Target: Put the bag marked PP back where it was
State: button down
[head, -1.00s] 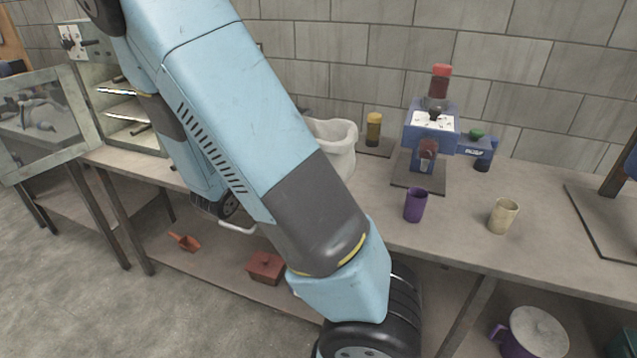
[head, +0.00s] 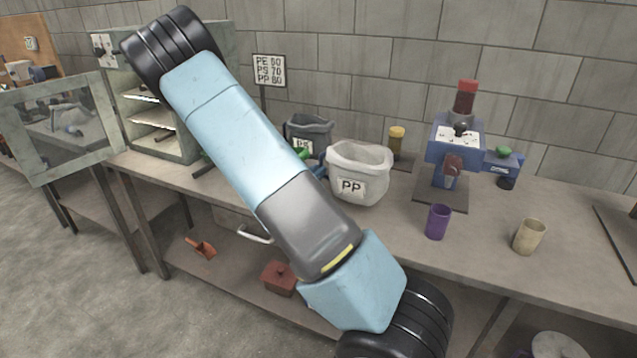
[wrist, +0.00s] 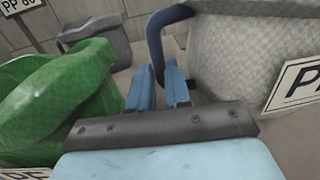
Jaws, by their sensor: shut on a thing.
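My gripper (wrist: 160,85) is shut on that handle, though the exact grip is partly hidden. In the head view my arm hides most of the gripper.
A green bag (wrist: 65,95) is close at left of my gripper, with a dark grey bag (wrist: 98,45) behind. A sign (head: 270,70) lists PE, PS and PP.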

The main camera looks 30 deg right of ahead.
jog(key=shift+w+d+f, duration=0.15)
jog(key=shift+d+f, duration=0.2)
jog(key=shift+f, duration=1.75)
jog(key=c, duration=1.1)
grip_release()
